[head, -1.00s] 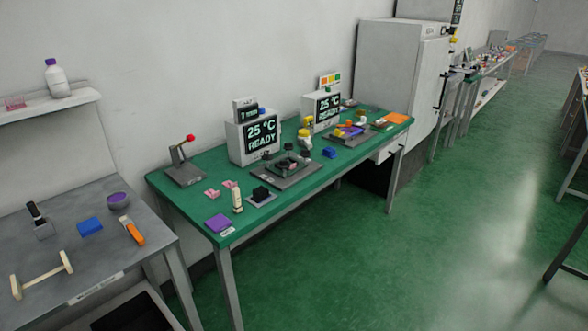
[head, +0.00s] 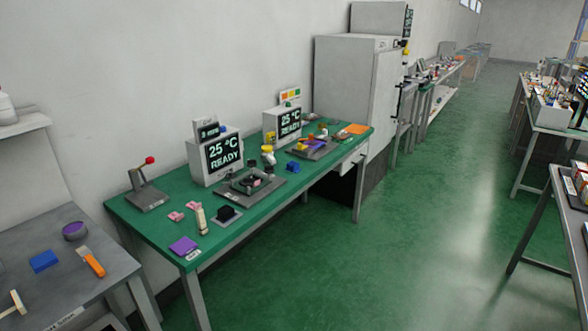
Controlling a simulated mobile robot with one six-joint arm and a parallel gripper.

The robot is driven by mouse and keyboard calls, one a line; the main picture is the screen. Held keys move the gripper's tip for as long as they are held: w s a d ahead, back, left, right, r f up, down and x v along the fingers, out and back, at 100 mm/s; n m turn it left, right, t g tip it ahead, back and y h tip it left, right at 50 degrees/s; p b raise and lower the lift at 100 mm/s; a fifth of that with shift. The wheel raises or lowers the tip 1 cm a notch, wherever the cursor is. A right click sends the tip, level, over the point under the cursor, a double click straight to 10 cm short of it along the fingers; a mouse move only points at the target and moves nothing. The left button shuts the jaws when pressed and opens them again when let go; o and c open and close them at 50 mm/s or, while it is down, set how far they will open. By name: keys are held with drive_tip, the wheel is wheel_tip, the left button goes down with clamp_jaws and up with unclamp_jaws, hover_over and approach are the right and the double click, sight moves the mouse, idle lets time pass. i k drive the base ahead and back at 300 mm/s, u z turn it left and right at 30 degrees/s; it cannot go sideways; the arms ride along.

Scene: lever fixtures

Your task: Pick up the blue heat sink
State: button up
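A small blue block with an uneven, finned-looking top (head: 293,167) sits on the green bench (head: 150,225), right of the middle fixture and near the front edge. It looks like the blue heat sink, but it is too small to be sure. A flatter blue block (head: 43,261) lies on the grey table at the lower left. My gripper is not in view.
On the green bench stand a red-knobbed lever (head: 147,185), a dark fixture plate (head: 250,186), two display boxes reading 25 °C READY (head: 222,154) and a purple pad (head: 184,246). A tall grey cabinet (head: 345,85) stands behind. The green floor (head: 420,220) in front is clear.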

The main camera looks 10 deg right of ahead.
sight(292, 167)
drive_tip(key=z, duration=0.65)
drive_tip(key=i, duration=1.3)
drive_tip(key=z, duration=1.05)
drive_tip(key=k, duration=0.1)
drive_tip(key=u, duration=2.6)
